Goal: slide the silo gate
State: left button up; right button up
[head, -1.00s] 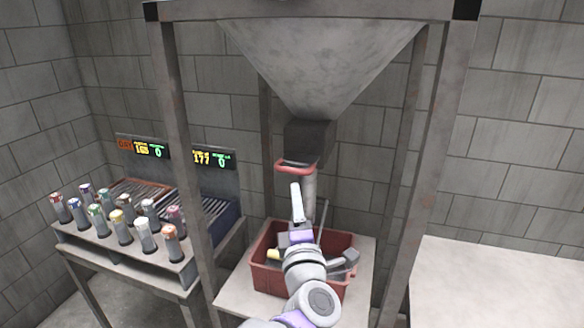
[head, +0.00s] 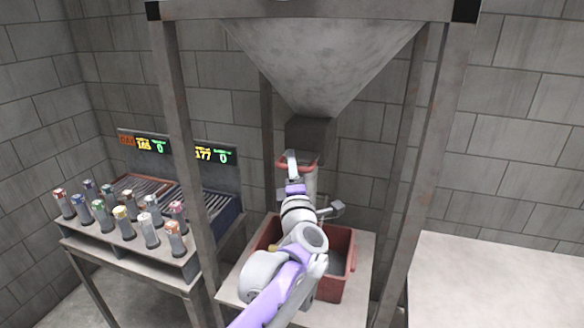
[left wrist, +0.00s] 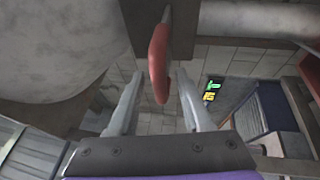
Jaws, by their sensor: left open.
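The silo is a grey metal funnel (head: 325,65) with a dark square outlet block (head: 308,132) at its bottom. A red gate handle (head: 312,160) sits at the front of this block, partly hidden by my gripper. My left gripper (head: 292,160) is raised at the handle. In the left wrist view, the red handle (left wrist: 159,50) stands between the two spread fingers of my left gripper (left wrist: 160,92), with a gap on either side. The fingers are open and hold nothing. My right gripper is not in view.
A red bin (head: 344,270) stands on a small table below the outlet, partly hidden by my arm. Frame posts flank the silo, one on the left (head: 181,150). A rack of several capped tubes (head: 130,240) stands left. A bare white surface (head: 500,280) lies right.

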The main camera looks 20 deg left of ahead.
pick_arm(q)
grip_shut()
jog(key=shift+s, duration=0.1)
dwell(1.2)
